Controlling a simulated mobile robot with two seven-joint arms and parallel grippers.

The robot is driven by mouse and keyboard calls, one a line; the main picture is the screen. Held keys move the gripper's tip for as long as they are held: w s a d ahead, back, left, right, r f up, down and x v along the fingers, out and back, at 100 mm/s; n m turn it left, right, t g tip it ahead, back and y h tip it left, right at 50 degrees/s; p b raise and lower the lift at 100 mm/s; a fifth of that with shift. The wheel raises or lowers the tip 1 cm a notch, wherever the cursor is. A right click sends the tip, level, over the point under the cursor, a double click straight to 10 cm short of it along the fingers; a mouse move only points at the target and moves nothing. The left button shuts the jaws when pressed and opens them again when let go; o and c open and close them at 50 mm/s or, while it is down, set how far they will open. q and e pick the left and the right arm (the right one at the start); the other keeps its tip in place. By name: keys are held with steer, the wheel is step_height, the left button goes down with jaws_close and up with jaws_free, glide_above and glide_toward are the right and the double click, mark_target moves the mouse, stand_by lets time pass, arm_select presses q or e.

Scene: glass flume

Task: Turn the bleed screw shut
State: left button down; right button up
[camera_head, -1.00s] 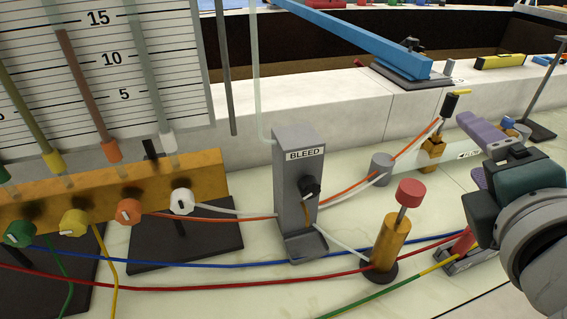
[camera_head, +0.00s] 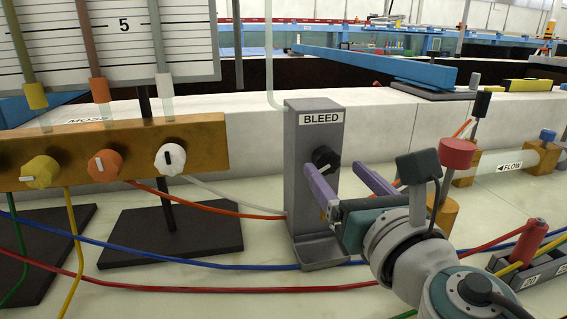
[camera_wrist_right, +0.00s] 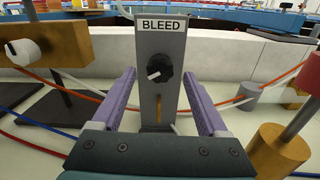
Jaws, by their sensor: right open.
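The bleed screw is a black knob (camera_head: 325,158) with a white pointer mark, on the front of a grey post (camera_head: 304,188) labelled BLEED. It shows whole in the right wrist view (camera_wrist_right: 159,68), with the white mark slanting. My right gripper (camera_head: 343,180) is open in front of the post, its two purple fingers apart. In the right wrist view the fingers (camera_wrist_right: 160,88) stand left and right of the post, with the knob between them in the picture and nothing held. I cannot tell how far the fingertips are from the knob. My left gripper is not in view.
A brass manifold (camera_head: 215,150) with yellow, orange and white knobs stands left. A red-capped brass plunger (camera_head: 457,153) is close to the right of my right arm. Blue and red hoses (camera_head: 200,288) cross the bench. A FLOW tube (camera_head: 507,166) lies further right.

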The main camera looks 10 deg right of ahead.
mark_target(330, 163)
steer(key=shift+w+b, duration=0.4)
steer(key=shift+w, duration=1.75)
steer(key=shift+c, duration=0.3)
jaws_close()
